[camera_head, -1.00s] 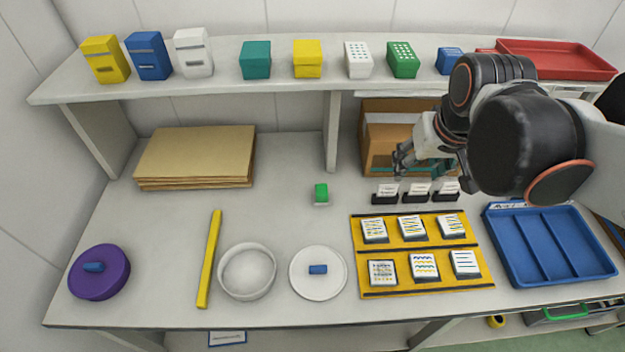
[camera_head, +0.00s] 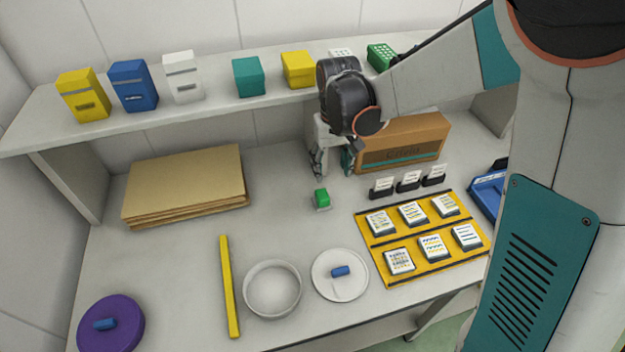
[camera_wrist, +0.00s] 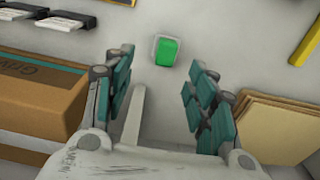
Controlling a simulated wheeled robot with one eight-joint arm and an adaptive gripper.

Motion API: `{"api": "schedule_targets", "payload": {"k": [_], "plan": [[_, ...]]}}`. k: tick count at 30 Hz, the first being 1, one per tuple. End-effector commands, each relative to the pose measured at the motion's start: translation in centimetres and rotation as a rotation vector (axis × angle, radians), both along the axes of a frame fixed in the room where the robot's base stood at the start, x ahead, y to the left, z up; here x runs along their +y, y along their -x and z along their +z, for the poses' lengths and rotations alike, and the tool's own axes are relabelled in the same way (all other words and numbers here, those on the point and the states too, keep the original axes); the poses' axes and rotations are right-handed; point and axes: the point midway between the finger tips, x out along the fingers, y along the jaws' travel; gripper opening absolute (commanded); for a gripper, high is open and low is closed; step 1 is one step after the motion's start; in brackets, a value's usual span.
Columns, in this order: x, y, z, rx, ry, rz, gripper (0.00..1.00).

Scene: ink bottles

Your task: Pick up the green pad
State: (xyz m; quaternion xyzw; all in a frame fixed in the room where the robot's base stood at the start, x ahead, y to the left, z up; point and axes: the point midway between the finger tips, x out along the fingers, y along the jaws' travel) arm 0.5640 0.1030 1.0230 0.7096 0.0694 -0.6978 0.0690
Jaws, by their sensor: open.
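The green pad (camera_head: 321,196) is a small green block on a pale base, standing on the worktop. My gripper (camera_head: 334,172) is above and behind it in the head view, apart from it, close to the front left of the cardboard box. In the wrist view the green pad (camera_wrist: 166,51) lies ahead of the fingertips, roughly centred between them. My gripper (camera_wrist: 160,75) is open there, with its teal-padded fingers spread and nothing between them.
A cardboard box (camera_head: 405,145) stands right of my gripper and a stack of brown sheets (camera_head: 187,185) lies left. The shelf (camera_head: 215,98) overhangs the back. Card holders (camera_head: 408,182) and a yellow tray (camera_head: 408,232) lie right of the pad.

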Motion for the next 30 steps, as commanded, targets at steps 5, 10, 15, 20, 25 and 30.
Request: {"api": "schedule_targets", "payload": {"k": [5, 10, 15, 20, 25, 30], "plan": [[0.4, -0.4, -1.2, 0.017, 0.003, 0.006, 0.52], [0.4, -0.4, -3.8, 0.018, 0.004, 0.006, 0.52], [0.5, -0.5, -6.5, 0.018, 0.004, 0.006, 0.52], [0.5, -0.5, -7.7, 0.018, 0.004, 0.006, 0.52], [0.7, -0.7, -8.4, 0.018, 0.004, 0.006, 0.52], [1.4, -1.4, -10.6, 0.017, 0.003, 0.006, 0.52]]}}
